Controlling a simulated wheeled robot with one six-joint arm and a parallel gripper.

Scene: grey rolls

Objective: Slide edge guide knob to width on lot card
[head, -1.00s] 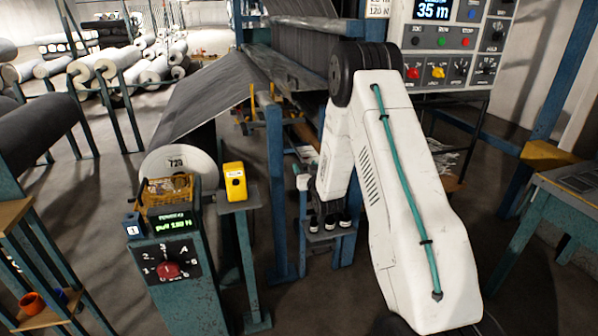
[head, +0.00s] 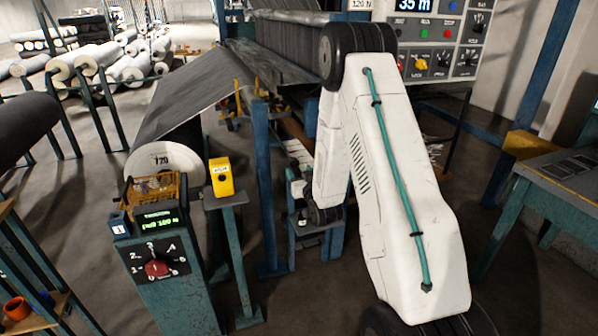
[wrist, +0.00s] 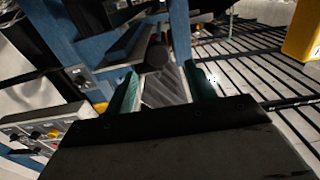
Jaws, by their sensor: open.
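In the wrist view my gripper (wrist: 160,86) shows two green fingers spread apart, with nothing held between them. Beyond the fingers is a dark round-ended cylinder (wrist: 157,54) beside blue frame parts; it may be the edge guide knob, but I cannot tell for sure. In the head view my white arm reaches down by the blue machine frame, and the gripper's fingertips are hidden. A fabric roll (head: 133,168) has a white end face marked 720. I cannot make out a card marked as the lot card.
A teal console (head: 163,262) with a red dial stands at lower left, beside a yellow box (head: 221,178) on a post. A control panel (head: 432,47) is at upper right. A teal desk (head: 560,180) stands on the right.

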